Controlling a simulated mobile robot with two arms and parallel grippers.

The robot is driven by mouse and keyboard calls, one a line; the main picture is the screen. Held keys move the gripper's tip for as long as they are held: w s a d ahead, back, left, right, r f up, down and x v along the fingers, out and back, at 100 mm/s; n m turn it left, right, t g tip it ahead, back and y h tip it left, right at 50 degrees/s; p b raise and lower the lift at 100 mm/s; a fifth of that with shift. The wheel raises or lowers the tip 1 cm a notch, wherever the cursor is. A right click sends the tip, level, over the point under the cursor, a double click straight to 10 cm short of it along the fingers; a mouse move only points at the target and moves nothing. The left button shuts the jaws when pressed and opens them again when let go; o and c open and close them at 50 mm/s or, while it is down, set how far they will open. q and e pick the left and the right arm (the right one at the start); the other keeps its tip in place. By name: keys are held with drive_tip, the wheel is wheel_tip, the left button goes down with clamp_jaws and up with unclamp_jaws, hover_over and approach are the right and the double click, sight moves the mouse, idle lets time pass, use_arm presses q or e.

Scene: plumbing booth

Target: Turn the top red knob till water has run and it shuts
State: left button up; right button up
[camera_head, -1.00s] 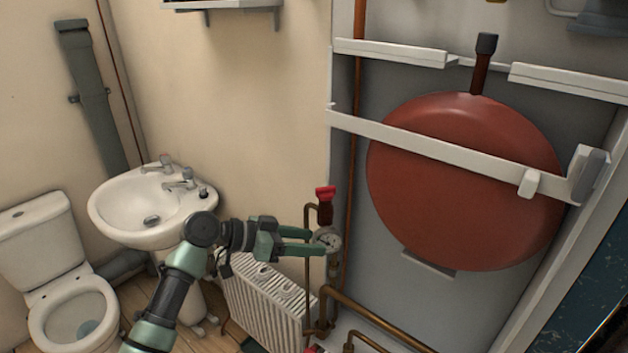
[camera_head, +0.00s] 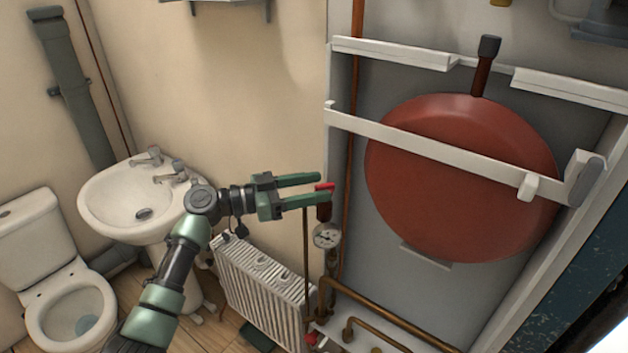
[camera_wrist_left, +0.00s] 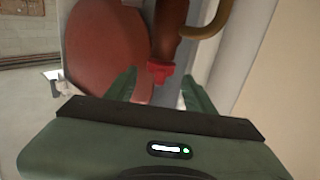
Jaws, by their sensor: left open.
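The top red knob (camera_head: 325,187) sits on a brown valve body above a round pressure gauge (camera_head: 326,235). My left gripper (camera_head: 322,189) is open at the knob's height, and its two green fingers reach toward it from the left. The fingers partly cover the knob in the head view. In the left wrist view the red knob (camera_wrist_left: 159,70) shows beyond and between the spread fingertips (camera_wrist_left: 160,88). I cannot tell whether a finger touches it. No running water shows. My right gripper is not in view.
A second red knob (camera_head: 311,338) is low by the copper pipes (camera_head: 375,320). A white radiator (camera_head: 262,290) stands below my left gripper. The large red round vessel (camera_head: 450,215) and a white rail (camera_head: 430,150) are right of the valve. A sink (camera_head: 125,205) is at left.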

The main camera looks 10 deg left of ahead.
use_arm(q)
drive_tip(key=shift+d, duration=0.25)
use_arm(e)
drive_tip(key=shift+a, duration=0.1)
use_arm(q)
clamp_jaws()
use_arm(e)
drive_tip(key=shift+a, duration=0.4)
